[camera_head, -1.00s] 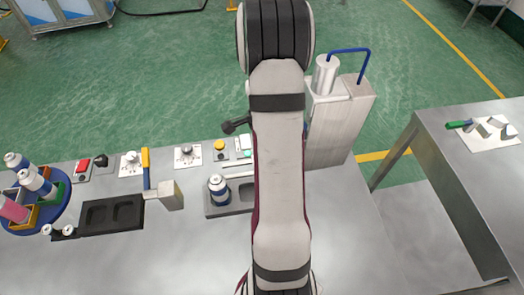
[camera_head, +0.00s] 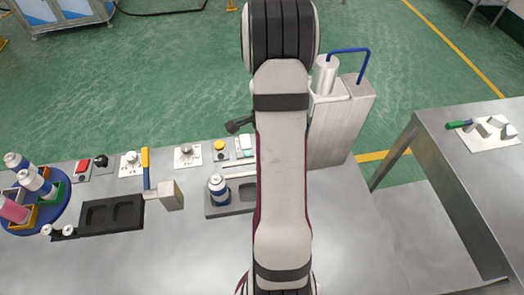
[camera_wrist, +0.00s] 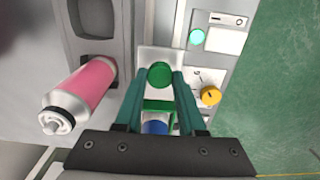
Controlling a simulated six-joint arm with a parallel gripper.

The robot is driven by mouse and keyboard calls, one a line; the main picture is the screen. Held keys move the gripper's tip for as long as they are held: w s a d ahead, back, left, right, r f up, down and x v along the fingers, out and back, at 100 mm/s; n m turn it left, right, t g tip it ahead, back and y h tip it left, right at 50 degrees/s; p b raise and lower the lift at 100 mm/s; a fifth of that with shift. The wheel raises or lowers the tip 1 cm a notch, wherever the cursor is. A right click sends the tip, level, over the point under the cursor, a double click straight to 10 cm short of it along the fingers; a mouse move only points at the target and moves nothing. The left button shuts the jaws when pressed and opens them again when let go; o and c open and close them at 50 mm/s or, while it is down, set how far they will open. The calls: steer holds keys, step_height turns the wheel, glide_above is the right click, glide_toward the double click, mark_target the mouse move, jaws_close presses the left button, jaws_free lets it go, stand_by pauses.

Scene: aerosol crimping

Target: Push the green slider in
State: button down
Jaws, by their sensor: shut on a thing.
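The green slider (camera_wrist: 160,73) shows in the wrist view as a round green knob with a green bar behind it, over a pale plate. My gripper (camera_wrist: 164,80) has its two teal fingers on either side of the knob, shut on it. In the head view my arm hides the slider and my gripper.
In the wrist view a pink can (camera_wrist: 80,93) is left of my fingers, and a yellow knob (camera_wrist: 210,96) is close on the right. A metal machine (camera_head: 340,130) stands right.

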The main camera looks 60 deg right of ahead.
steer(key=shift+s+d, duration=1.15)
steer(key=shift+d, duration=0.05)
steer(key=c, duration=0.5)
jaws_free()
step_height(320, 180, up, 16)
steer(key=shift+f, duration=0.15)
